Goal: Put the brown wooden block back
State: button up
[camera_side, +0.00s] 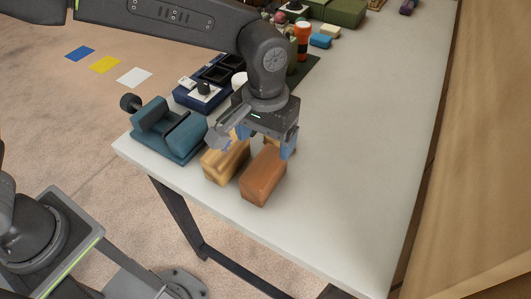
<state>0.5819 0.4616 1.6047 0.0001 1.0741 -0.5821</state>
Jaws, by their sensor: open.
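A brown wooden block (262,180) lies on the white table near its front edge. A lighter tan wooden block (222,165) lies just to its left. Part of another light brown piece shows behind the brown block, mostly hidden by my gripper. My gripper (252,146) points down over the back ends of these blocks, its blue-grey fingers spread apart. The fingers hide part of the tan block. I cannot tell how high the fingertips are above the table, or whether they touch a block.
A teal holder (168,135) stands left of the blocks, at the table's left edge. Behind it is a dark blue tray (185,98) with small items. An orange bottle (303,40), a light blue block (320,41) and green boxes (345,12) stand farther back. The table's right side (365,150) is clear.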

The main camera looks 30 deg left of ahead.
aim_at(265, 163)
jog(key=shift+r, duration=2.35)
jog(key=s+a+r+t, duration=0.2)
jog(key=s+a+r, duration=0.2)
jog(key=a, duration=0.6)
jog(key=s+a+r+t, duration=0.2)
jog(key=s+a+r, duration=0.25)
jog(key=a, duration=0.45)
jog(key=s+a+f+t, duration=0.1)
jog(key=s+a+f, duration=0.2)
jog(key=s+a, duration=0.2)
jog(key=shift+s+a+f+t, duration=0.25)
jog(key=shift+s+a+t, duration=0.1)
jog(key=shift+s, duration=0.75)
